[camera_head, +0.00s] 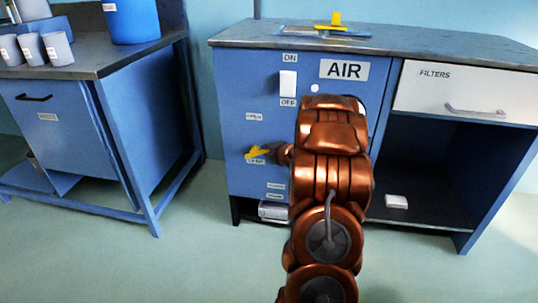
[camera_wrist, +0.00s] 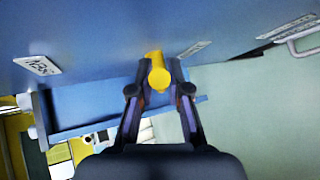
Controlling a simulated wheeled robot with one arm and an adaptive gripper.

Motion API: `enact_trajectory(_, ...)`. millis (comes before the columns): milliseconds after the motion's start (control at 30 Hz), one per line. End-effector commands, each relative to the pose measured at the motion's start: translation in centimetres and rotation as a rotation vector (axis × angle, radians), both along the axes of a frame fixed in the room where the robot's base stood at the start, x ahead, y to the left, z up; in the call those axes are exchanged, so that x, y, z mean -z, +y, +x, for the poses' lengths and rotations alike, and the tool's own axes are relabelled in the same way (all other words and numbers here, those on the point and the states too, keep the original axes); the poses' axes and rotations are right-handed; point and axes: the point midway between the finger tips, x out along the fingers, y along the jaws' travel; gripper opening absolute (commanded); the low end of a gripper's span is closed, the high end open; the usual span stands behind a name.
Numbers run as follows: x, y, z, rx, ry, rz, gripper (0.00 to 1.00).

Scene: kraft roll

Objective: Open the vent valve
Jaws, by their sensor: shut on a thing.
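The yellow vent valve handle (camera_head: 257,152) is on the blue cabinet front, below the OPEN label (camera_head: 254,117) and by a second label it partly covers. My gripper (camera_head: 279,154) reaches it from the right, mostly hidden behind my copper arm. In the wrist view, both fingers of my gripper (camera_wrist: 159,82) are shut on the yellow handle (camera_wrist: 157,75), one on each side. The OPEN label (camera_wrist: 38,65) is at the left there, and another label (camera_wrist: 195,48) is right of the handle. The handle's exact angle is hard to tell.
The cabinet front also has a white ON/OFF switch (camera_head: 288,84) and an AIR sign (camera_head: 344,69). A white FILTERS drawer (camera_head: 465,88) is at the right. A workbench (camera_head: 90,64) with cups stands at the left. Floor between them is clear.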

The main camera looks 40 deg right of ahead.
Motion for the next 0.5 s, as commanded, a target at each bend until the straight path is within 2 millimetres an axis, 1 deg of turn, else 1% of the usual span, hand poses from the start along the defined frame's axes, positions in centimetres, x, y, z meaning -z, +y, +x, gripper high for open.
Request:
enact_trajectory(33, -0.33, 0.04, 0.07, -0.001, 0.021, -0.018, 0.00)
enact_trajectory(200, -0.78, 0.14, 0.25, -0.001, 0.080, -0.059, 0.00)
enact_trajectory(500, -0.97, 0.23, 0.42, 0.001, 0.130, -0.092, 0.00)
